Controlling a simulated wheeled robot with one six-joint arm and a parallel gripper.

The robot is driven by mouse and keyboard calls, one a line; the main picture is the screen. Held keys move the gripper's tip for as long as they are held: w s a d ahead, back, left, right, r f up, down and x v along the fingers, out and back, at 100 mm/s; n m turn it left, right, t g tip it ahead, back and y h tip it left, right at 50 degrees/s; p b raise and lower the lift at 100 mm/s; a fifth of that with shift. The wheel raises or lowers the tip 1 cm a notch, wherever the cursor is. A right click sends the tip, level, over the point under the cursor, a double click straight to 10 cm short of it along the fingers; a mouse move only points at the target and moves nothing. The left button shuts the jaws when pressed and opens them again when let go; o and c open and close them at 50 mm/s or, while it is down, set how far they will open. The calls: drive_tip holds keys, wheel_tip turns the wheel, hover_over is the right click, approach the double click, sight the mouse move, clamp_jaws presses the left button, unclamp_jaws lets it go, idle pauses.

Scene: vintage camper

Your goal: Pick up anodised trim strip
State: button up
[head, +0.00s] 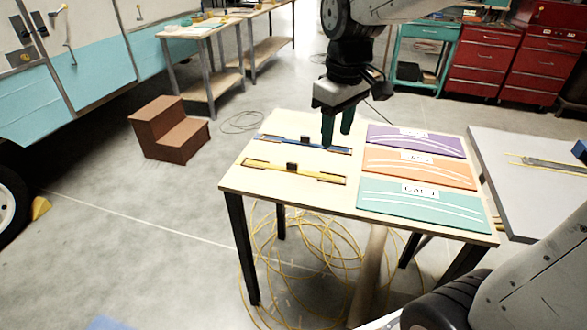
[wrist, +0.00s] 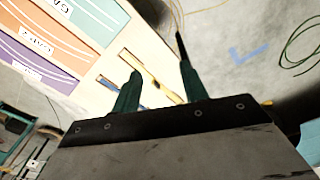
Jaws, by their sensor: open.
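Two long thin strips lie side by side on the left half of the wooden table. The farther is a blue strip (head: 278,140) and the nearer is a yellow strip (head: 265,164), each with a small dark block at its middle. I cannot tell from looks which is the anodised one. My gripper (head: 337,140) is open and empty, pointing down above the table near the blue strip's right end. In the wrist view, the yellow strip (wrist: 148,76) shows between and beyond the open fingers (wrist: 160,70). The blue strip there is mostly hidden by a finger.
Purple (head: 400,143), orange (head: 385,163) and teal (head: 395,204) labelled panels cover the table's (head: 235,183) right half. A grey table (head: 500,148) stands close on the right. Brown steps (head: 165,135) stand on the floor at left. Loose yellow cable (head: 275,250) lies under the table.

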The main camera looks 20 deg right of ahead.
drive_tip(key=w+a+f+n, duration=0.1)
drive_tip(key=w+f+n, duration=0.1)
drive_tip(key=w+f, duration=0.3)
drive_tip(key=w+f+n, duration=0.1)
drive_tip(key=w+f, duration=0.1)
drive_tip(key=w, duration=0.5)
drive_tip(key=n, duration=0.3)
hover_over(293, 162)
drive_tip(key=shift+g, duration=0.4)
wheel_tip(293, 162, down, 7)
drive_tip(key=shift+f, duration=0.1)
wheel_tip(293, 162, down, 8)
drive_tip(key=shift+f, duration=0.2)
clamp_jaws()
